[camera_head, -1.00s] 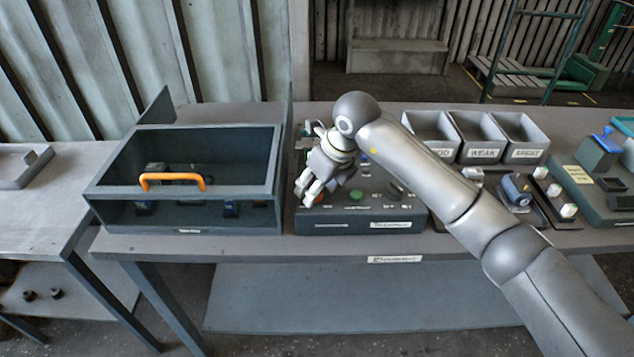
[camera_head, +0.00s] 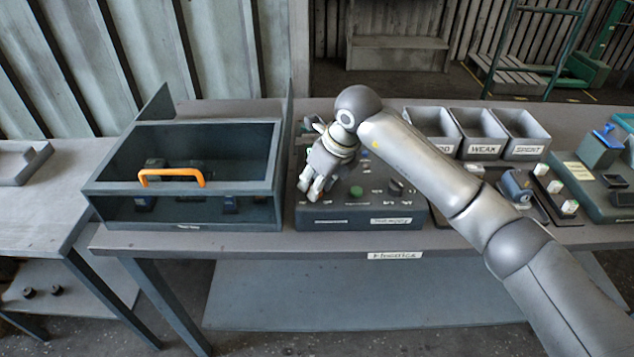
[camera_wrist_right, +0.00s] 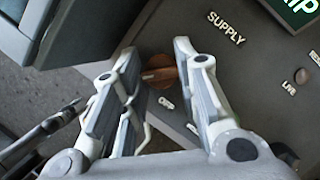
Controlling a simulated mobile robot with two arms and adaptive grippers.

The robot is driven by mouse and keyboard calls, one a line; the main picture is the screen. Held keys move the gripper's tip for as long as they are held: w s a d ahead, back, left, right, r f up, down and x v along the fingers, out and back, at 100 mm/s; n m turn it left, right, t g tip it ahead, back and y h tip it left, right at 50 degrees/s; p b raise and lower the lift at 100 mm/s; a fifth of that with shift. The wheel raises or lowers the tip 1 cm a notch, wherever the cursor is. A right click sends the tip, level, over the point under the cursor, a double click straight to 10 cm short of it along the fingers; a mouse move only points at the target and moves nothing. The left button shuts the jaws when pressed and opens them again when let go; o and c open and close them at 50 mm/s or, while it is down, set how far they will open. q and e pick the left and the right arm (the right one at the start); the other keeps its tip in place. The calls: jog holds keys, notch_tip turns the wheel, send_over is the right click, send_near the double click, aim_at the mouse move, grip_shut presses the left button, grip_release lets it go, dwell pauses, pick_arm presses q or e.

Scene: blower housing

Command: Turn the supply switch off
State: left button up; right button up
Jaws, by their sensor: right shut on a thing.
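The supply switch is an orange-brown rotary knob (camera_wrist_right: 158,74) on a dark grey console (camera_head: 385,212), below the word SUPPLY in the right wrist view. A small label that seems to read OFF is beside it. My right gripper (camera_wrist_right: 160,62) has its fingertips on either side of the knob and is shut on it. In the head view my right gripper (camera_head: 314,190) reaches down onto the console's front left part and mostly hides the knob. My left gripper is not in view.
An open dark box (camera_head: 108,212) with an orange handle (camera_head: 172,174) stands just left of the console. Labelled grey bins (camera_head: 480,150) stand at the back right.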

jog(key=shift+w+d+f+n+g+b, duration=0.15)
jog(key=shift+n+g+b, duration=0.15)
jog(key=shift+n+b, duration=0.65)
jog(key=shift+n+g+y+b, duration=0.35)
jog(key=shift+n+b, duration=0.25)
jog(key=shift+n, duration=0.35)
jog(key=n+g+b, duration=0.1)
jog(key=n, duration=0.1)
jog(key=shift+n, duration=0.3)
jog(key=shift+r+n+g+b, duration=0.2)
jog(key=shift+n+g+b, duration=0.15)
jog(key=shift+n, duration=0.65)
jog(key=n+g, duration=0.1)
jog(key=n, duration=0.1)
jog(key=shift+w+r+n, duration=0.1)
jog(key=shift+n, duration=0.2)
jog(key=shift+n+g, duration=0.3)
jog(key=shift+n, duration=0.6)
jog(key=shift+w+a+n+g+h+p, duration=0.1)
jog(key=shift+n+g+h+p, duration=0.25)
jog(key=shift+n, duration=0.7)
jog(key=shift+a+n+g+h+p, duration=0.1)
jog(key=shift+n+g+p, duration=0.3)
jog(key=shift+n, duration=0.95)
